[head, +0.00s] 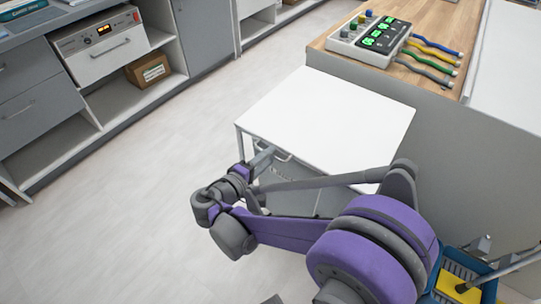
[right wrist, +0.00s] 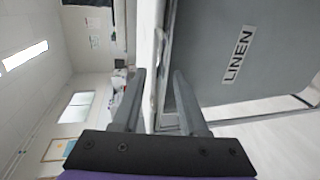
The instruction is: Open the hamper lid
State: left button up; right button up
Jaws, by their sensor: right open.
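The hamper has a flat white lid (head: 325,120) that lies level and looks closed on its frame. A grey bag body (right wrist: 215,60) with a "LINEN" label (right wrist: 239,55) shows in the right wrist view. A thin curved handle (head: 283,156) sits at the lid's front edge; in the right wrist view the handle (right wrist: 161,55) lies ahead of and partly between my fingers. My right gripper (head: 264,158) is open at this edge, and its fingers (right wrist: 159,75) show on either side of the handle. Contact cannot be told. My left gripper is not in view.
A wooden counter (head: 429,68) with a device and coloured leads (head: 368,41) stands behind right. A blue basket (head: 489,290) is at the lower right. Cabinets (head: 28,92) line the left. The floor (head: 140,210) between is clear.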

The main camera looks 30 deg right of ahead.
jog(key=shift+x, duration=1.15)
grip_shut()
dwell(0.6)
